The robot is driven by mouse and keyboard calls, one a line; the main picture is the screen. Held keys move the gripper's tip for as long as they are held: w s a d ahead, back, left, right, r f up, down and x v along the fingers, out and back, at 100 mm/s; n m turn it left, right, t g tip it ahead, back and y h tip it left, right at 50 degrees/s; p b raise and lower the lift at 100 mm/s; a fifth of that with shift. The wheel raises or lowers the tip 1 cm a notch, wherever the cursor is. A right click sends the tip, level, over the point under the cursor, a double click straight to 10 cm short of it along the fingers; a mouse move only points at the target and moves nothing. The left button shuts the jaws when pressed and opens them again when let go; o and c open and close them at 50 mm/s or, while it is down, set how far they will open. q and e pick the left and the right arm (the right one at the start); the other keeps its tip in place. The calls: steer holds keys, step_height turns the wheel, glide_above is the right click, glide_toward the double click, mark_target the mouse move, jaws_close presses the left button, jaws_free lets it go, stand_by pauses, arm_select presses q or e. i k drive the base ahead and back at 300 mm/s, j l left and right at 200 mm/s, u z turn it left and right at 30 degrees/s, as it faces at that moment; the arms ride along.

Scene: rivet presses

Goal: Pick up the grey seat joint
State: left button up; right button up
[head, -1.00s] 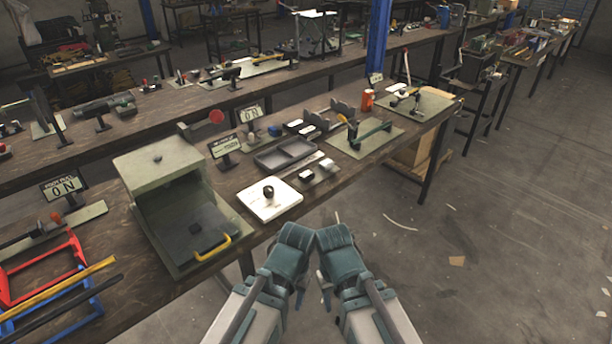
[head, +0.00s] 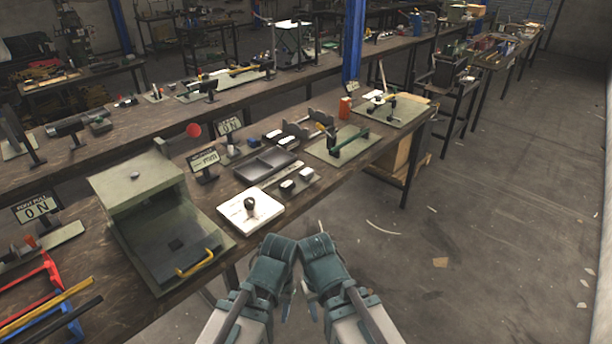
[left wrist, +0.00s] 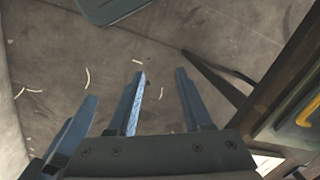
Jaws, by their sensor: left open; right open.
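Two small grey blocks with pale tops lie on a strip at the bench's front edge: a nearer block (head: 287,188) and a farther block (head: 306,174). They are too small to tell whether either is the grey seat joint. A white plate (head: 238,217) with a dark round knob (head: 250,203) lies just left of them. My left gripper (head: 287,294) and my right gripper (head: 312,302) are side by side in front of the bench, over the floor, open and empty. The left wrist view shows blue fingers over bare floor, with nothing between them.
A beige press housing (head: 135,178) with a yellow handle (head: 195,262) stands on the bench at left. A dark grey tray (head: 240,175) lies behind the white plate. A green fixture plate (head: 320,150) is farther right. Open floor (head: 480,250) lies at right.

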mark_target(306, 173)
steer(key=i+l+u, duration=0.3)
steer(key=i+l, duration=0.65)
steer(key=i, duration=0.1)
